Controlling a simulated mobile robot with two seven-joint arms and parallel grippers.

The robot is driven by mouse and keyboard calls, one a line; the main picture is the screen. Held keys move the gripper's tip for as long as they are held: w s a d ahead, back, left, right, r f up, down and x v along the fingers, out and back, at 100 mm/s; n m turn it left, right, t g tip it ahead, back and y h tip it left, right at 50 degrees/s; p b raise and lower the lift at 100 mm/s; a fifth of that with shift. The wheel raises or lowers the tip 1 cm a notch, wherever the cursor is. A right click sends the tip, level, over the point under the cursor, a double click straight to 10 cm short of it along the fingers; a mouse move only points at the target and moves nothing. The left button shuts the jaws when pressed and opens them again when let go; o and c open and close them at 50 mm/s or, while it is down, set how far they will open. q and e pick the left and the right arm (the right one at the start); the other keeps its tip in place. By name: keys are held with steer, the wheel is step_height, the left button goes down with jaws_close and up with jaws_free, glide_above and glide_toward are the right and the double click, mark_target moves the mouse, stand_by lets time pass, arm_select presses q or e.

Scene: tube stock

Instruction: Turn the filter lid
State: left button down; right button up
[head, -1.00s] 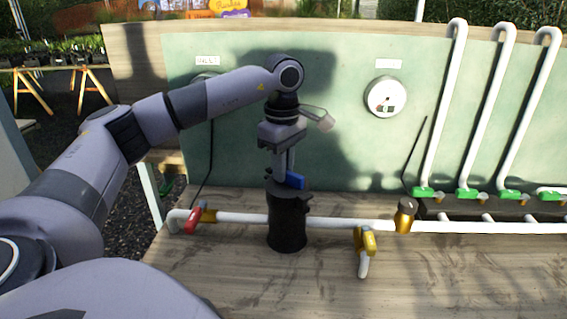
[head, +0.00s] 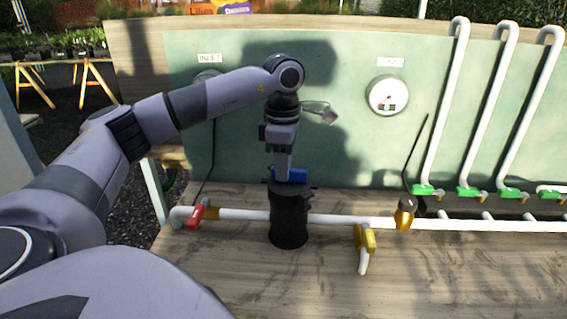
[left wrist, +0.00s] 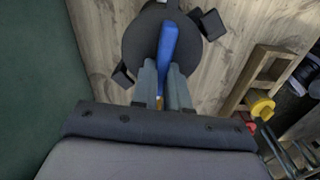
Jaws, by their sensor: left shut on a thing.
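The filter is a black cylinder (head: 288,222) standing on the bench in the white pipe line. Its dark lid (head: 290,189) has lugs at the edge and a blue bar (head: 291,175) on top. In the left wrist view the lid (left wrist: 143,42) lies right under the fingers, with the blue bar (left wrist: 167,45) running across it. My left gripper (head: 282,174) points down at the lid from above. Its fingers (left wrist: 163,84) are shut on the near part of the blue bar. My right gripper is in neither view.
A red-handled valve (head: 196,215) is left of the filter. A yellow-handled valve (head: 367,238) and a brass fitting (head: 405,214) are to its right. A green back panel (head: 340,140) with a round gauge (head: 388,95) stands close behind. The front bench is clear.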

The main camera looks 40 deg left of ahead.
arm_select(q)
steer(key=c, duration=1.1)
jaws_free()
steer(key=shift+o, duration=0.2)
steer(key=shift+r+b, duration=0.3)
steer(key=shift+r, duration=3.3)
